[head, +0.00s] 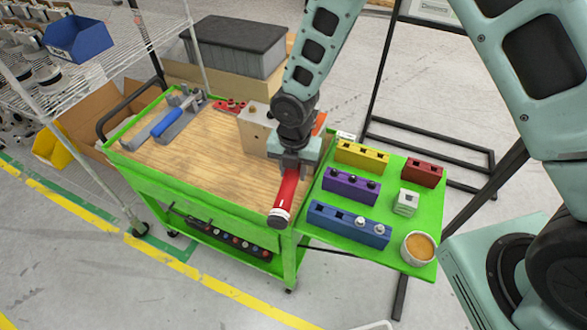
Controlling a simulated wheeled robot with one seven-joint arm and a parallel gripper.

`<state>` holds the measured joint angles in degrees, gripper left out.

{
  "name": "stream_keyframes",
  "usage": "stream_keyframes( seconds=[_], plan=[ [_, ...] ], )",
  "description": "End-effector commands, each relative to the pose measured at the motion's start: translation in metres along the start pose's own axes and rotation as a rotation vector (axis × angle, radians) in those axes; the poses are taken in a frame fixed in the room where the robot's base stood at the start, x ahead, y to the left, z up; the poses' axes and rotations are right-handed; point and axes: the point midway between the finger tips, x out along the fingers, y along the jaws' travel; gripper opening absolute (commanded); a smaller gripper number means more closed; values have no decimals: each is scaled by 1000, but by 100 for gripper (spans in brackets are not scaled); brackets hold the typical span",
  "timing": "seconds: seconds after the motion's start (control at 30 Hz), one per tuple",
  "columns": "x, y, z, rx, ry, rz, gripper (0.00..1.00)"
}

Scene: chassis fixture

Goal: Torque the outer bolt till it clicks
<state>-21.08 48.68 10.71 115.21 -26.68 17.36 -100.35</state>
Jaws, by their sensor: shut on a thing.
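My gripper (289,166) points down at the right front of the wooden cart top, shut on a red tool. The red tool (288,188) extends toward the front edge and has a round silver-and-black end (279,217); it looks like a torque wrench. An orange part (319,122) shows partly behind my arm. I cannot make out the outer bolt; my arm and gripper hide part of this area. I cannot tell whether the tool touches a bolt.
The green side shelf (316,231) holds yellow (361,157), purple (350,186), blue (348,225) and red (422,172) socket blocks, a pale cube (406,202) and a cup (418,248). The wooden middle is clear.

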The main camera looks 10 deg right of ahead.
Motion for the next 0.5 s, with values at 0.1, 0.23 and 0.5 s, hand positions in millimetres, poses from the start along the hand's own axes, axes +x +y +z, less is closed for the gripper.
stream_keyframes(
  seconds=[0.1,0.23,0.5],
  plan=[
    [-4,1,0,0,-2,2,0],
    [-6,1,0,0,-1,2,0],
    [-11,1,0,0,-1,2,0]
  ],
)
